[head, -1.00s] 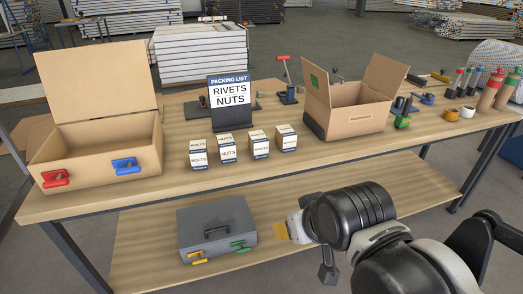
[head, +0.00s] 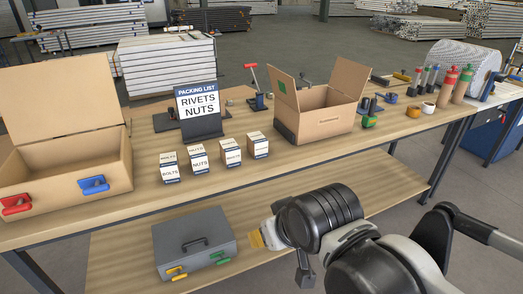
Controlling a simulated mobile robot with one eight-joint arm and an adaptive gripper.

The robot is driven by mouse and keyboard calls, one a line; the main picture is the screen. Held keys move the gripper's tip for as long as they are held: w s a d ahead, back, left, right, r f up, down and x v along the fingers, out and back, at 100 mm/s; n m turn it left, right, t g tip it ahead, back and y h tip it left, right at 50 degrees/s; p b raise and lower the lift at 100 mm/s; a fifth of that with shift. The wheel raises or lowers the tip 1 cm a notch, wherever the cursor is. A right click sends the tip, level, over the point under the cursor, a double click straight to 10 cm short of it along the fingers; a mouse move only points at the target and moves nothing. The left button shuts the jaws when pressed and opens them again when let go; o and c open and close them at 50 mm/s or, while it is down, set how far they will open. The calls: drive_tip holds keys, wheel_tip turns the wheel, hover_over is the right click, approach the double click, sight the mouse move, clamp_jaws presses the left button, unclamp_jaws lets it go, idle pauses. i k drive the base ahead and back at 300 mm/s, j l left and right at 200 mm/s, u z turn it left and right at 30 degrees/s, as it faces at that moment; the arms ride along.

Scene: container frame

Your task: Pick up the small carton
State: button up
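Several small white cartons with dark blue edges stand in a row on the wooden table. The leftmost carton (head: 170,168) reads BOLTS, the second carton (head: 199,159) reads NUTS. The labels on the third carton (head: 230,153) and the rightmost carton (head: 257,146) are too small to read surely. A packing list sign (head: 198,103) behind them reads RIVETS and NUTS. My gripper (head: 265,236) is at the end of my arm, in front of the table's front edge and apart from the cartons. Its fingers are not clear enough to tell open from shut.
An open wooden case (head: 70,160) with red and blue latches stands at left. An open cardboard box (head: 325,122) stands right of the cartons. A grey toolbox (head: 195,240) sits on the lower shelf. Tools and bottles (head: 462,82) fill the right end. Bare tabletop lies before the cartons.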

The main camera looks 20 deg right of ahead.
sight(230, 151)
drive_tip(key=i+j+z, duration=0.2)
drive_tip(key=z, duration=0.2)
drive_tip(key=i+j+z, duration=0.2)
drive_tip(key=j+z, duration=0.15)
drive_tip(key=i+j+z, duration=0.1)
drive_tip(key=j+z, duration=0.3)
